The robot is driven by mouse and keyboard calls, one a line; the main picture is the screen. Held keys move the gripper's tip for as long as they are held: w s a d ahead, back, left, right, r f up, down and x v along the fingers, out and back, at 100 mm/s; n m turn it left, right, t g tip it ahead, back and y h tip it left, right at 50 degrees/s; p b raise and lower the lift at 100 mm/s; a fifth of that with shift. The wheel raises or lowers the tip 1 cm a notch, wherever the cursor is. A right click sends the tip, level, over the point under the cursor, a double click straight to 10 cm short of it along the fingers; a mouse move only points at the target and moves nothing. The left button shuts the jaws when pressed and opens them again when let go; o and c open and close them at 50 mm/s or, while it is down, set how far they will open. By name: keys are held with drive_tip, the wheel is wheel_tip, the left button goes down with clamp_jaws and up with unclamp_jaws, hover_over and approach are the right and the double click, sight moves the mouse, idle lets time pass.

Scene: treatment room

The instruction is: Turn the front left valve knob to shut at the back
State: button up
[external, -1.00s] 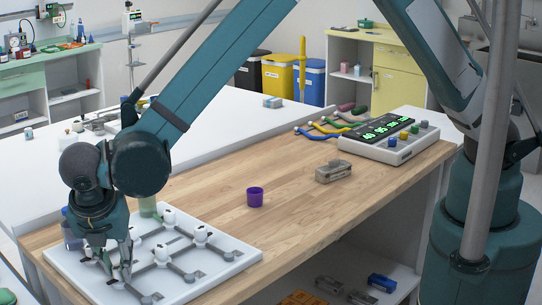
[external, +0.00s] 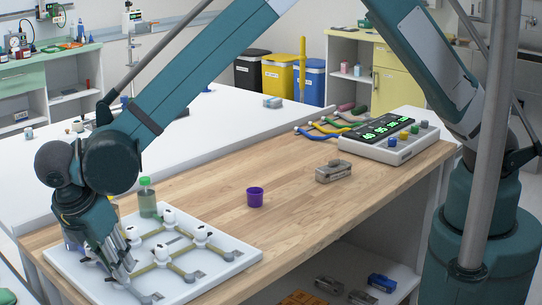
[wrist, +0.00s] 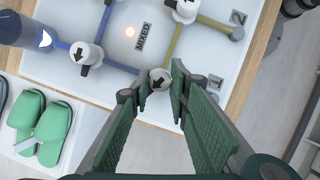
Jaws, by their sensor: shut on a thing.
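A white board (external: 205,277) with pipes and several white valve knobs lies on the near left end of the table. My gripper (external: 124,272) is tilted over its near left part. In the wrist view my fingertips (wrist: 160,92) are shut on a white valve knob (wrist: 160,76) with a black arrow, which points toward the lower left of that picture. The external view hides this knob behind the fingers. Other knobs stand beyond it, one (wrist: 85,56) on a blue pipe (wrist: 119,66) and one (wrist: 186,8) on a yellowish pipe (wrist: 172,43).
A purple cup (external: 255,197) and a grey device (external: 333,172) are on the wooden table. Green slippers (wrist: 53,134) lie below the table edge. The table's middle is mostly clear.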

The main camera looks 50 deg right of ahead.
drive_tip(key=m+g, duration=0.1)
drive_tip(key=m, duration=0.2)
drive_tip(key=m+g+b, duration=0.1)
drive_tip(key=m, duration=0.2)
drive_tip(key=shift+w+m, duration=0.2)
drive_tip(key=shift+m, duration=0.1)
drive_tip(key=m+g, duration=0.1)
drive_tip(key=m, duration=0.2)
drive_tip(key=m+g+y+b, duration=0.1)
drive_tip(key=m, duration=0.2)
drive_tip(key=shift+w+d, duration=0.1)
drive_tip(key=shift+w, duration=0.05)
drive_tip(key=shift+g, duration=0.3)
drive_tip(key=o, duration=0.9)
drive_tip(key=shift+c, duration=0.2)
drive_tip(key=shift+r, duration=0.15)
drive_tip(key=v, duration=1.1)
drive_tip(key=shift+r, duration=0.3)
drive_tip(key=shift+w, duration=0.1)
